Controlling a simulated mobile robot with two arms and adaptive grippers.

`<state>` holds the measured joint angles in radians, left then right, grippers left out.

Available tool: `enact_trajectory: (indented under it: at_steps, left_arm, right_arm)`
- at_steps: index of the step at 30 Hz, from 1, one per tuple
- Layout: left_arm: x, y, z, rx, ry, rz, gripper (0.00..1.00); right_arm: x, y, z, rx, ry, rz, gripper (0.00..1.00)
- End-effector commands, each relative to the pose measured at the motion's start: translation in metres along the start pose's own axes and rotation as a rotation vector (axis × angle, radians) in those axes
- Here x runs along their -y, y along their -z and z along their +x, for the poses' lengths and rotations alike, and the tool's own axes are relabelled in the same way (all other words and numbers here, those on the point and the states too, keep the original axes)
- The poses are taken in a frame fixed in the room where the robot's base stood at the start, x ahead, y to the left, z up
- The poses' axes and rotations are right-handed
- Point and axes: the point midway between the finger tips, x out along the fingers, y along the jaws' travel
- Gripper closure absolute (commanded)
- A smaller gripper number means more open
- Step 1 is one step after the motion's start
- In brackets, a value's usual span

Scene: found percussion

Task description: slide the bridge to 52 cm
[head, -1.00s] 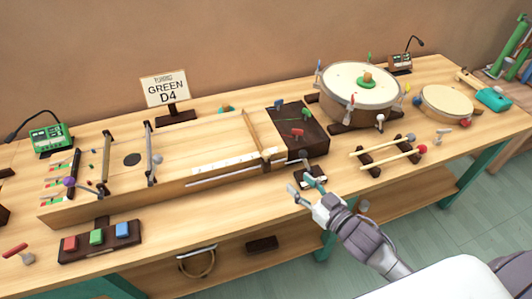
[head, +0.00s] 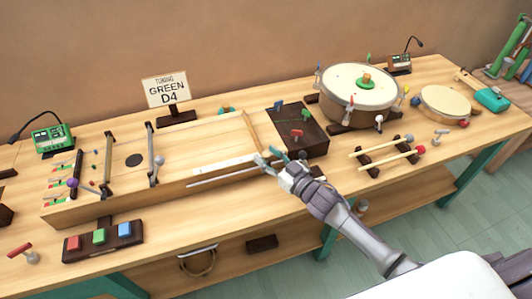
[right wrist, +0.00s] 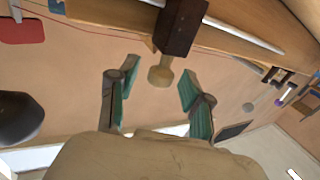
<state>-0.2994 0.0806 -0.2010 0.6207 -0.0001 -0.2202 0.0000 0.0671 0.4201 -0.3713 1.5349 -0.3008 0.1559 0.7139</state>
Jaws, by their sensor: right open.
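The bridge (head: 251,128) is a pale wooden bar standing across the long wooden string box (head: 205,128), near the box's right end. A pale strip (head: 225,165) with marks runs along the box's front edge; I cannot read its numbers. My right gripper (head: 267,155) is open at the bridge's front end and hides it in the head view. In the right wrist view, the bridge's dark end block (right wrist: 181,28) carries a pale wooden knob (right wrist: 160,75). The knob sits between the spread fingers of the right gripper (right wrist: 157,84), with gaps on both sides. My left gripper is out of view.
A dark block with coloured pegs (head: 301,128) stands just right of the bridge. Mallets (head: 385,154) lie on a rack farther right, before a drum (head: 360,95). Coloured buttons (head: 100,237) sit front left. A sign (head: 166,90) reading GREEN D4 stands behind.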

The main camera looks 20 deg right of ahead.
Motion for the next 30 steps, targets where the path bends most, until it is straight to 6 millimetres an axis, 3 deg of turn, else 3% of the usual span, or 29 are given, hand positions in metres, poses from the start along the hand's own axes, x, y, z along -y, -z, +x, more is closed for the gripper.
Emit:
enact_trajectory:
  at_steps: [12,14,21,30]
  left_arm:
    - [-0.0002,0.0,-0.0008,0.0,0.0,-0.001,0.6]
    - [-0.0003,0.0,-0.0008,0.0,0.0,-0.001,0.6]
    - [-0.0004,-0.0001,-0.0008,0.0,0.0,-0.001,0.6]
    - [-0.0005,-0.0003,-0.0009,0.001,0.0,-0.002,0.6]
  right_arm:
    - [0.0,0.0003,0.0107,0.0,0.0,-0.001,0.51]
    - [0.0001,0.0003,0.0106,0.0,0.0,-0.001,0.57]
    - [0.0,0.0002,0.0104,0.0,0.0,-0.001,0.97]
    - [0.0004,0.0002,0.0105,0.0,0.0,0.0,1.0]
